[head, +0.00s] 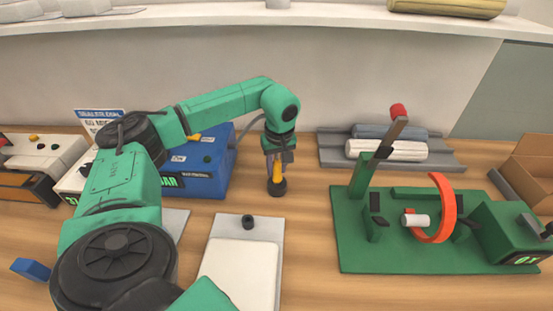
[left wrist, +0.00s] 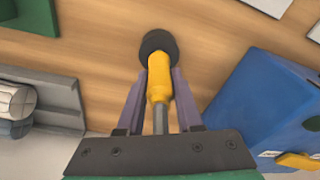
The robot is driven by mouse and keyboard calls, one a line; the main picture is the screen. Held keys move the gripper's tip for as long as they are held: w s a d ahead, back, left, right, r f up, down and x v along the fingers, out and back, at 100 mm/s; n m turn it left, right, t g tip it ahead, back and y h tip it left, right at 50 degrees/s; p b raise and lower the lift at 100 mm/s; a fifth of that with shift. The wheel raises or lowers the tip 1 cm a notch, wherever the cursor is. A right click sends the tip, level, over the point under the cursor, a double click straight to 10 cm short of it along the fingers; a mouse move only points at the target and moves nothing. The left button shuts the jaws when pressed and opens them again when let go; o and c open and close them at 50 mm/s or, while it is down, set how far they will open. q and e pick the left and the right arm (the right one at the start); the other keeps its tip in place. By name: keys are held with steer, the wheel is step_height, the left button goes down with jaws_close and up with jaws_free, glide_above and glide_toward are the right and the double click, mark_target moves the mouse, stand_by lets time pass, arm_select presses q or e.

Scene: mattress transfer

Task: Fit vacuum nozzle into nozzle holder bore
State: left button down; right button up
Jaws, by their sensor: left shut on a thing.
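My left gripper (head: 278,160) is shut on the vacuum nozzle (head: 277,186), a yellow stem with a wide black end pointing down. The left wrist view shows the yellow nozzle (left wrist: 159,78) between the two purple-grey fingers (left wrist: 160,88), with its black end beyond the fingertips. The nozzle is upright, right of the blue machine; whether its black end touches the table I cannot tell. A small black ring-like piece (head: 248,221), which looks like the nozzle holder, sits on a grey plate in front of the nozzle and slightly left. My right gripper is not in view.
The blue machine (head: 205,165) with a hose stands left of the gripper. A white pad (head: 240,270) lies on the grey plate (head: 262,229). A green fixture with an orange ring (head: 442,207) is at right. A grey rack (head: 455,163) holds rolls behind. Bare table lies around the nozzle.

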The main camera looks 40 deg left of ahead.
mark_target(279, 170)
arm_select(q)
steer(key=shift+f+b, duration=0.35)
steer(key=shift+f, duration=0.25)
steer(key=shift+c, duration=2.4)
jaws_free()
step_height(279, 170, up, 14)
steer(key=s+d, duration=0.1)
steer(key=shift+d+r, duration=0.2)
steer(key=shift+d, duration=0.15)
steer(key=shift+f, duration=0.1)
